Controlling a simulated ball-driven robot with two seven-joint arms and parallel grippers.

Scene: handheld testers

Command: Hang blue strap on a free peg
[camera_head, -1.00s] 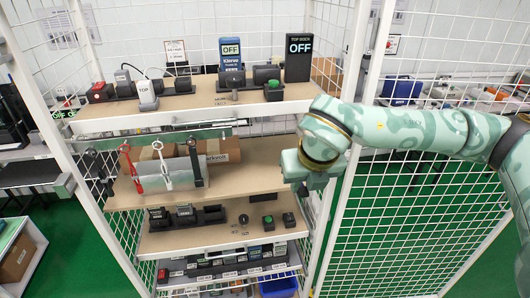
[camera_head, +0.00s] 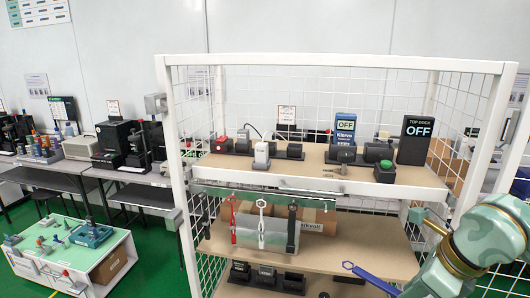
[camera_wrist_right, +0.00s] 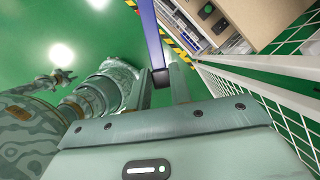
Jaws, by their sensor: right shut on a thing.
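The blue strap (camera_head: 372,276) has a ring at its far end and sticks out to the left, in front of the rack's lower shelf. My right gripper (camera_wrist_right: 160,82) is shut on it; in the right wrist view the blue strap (camera_wrist_right: 150,35) extends away from between the fingertips. A hanging rail (camera_head: 262,196) runs under the top shelf's front edge. A red strap (camera_head: 233,222), a white strap (camera_head: 262,225) and a black strap (camera_head: 292,228) hang from it, with another dark strap at far left. Individual pegs are too small to tell which are free.
The rack's white right post (camera_head: 490,125) stands close to my right arm. The top shelf (camera_head: 335,175) holds several devices, including a blue handheld tester (camera_head: 344,130) and a black one (camera_head: 414,140). A silver box (camera_head: 270,236) sits behind the straps. Wire mesh encloses the sides.

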